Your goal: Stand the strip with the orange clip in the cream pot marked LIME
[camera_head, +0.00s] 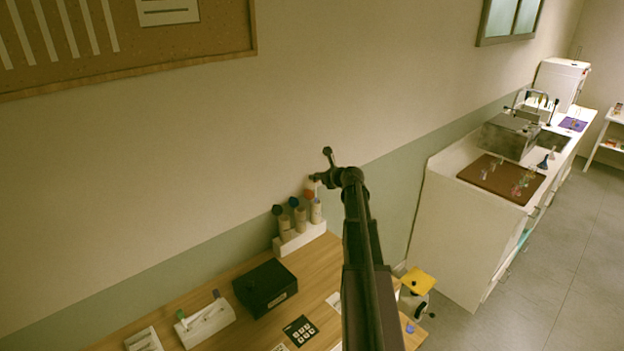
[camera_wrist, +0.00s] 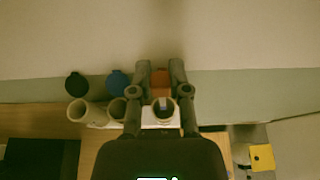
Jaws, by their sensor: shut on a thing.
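My gripper (camera_head: 317,178) is above the right end of a short row of cream pots by the wall. In the wrist view its two fingers (camera_wrist: 160,76) are on either side of an orange piece (camera_wrist: 159,88), which I take for the clip of the strip. The orange also shows just under the fingertips in the head view (camera_head: 310,194). The right pot (camera_head: 316,213) stands below it; its round mouth (camera_wrist: 163,111) shows a thin pale piece inside or over it. I cannot tell whether the strip is inside. The middle pot (camera_head: 300,219) and left pot (camera_head: 284,228) stand beside it. Their markings are unreadable.
The pots stand at a white stand (camera_head: 290,244) on a wooden table (camera_head: 232,333). A dark disc (camera_wrist: 76,85) and a blue disc (camera_wrist: 118,83) are close behind the left and middle pots. A black box (camera_head: 265,287) and a white holder (camera_head: 204,322) stand nearer.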

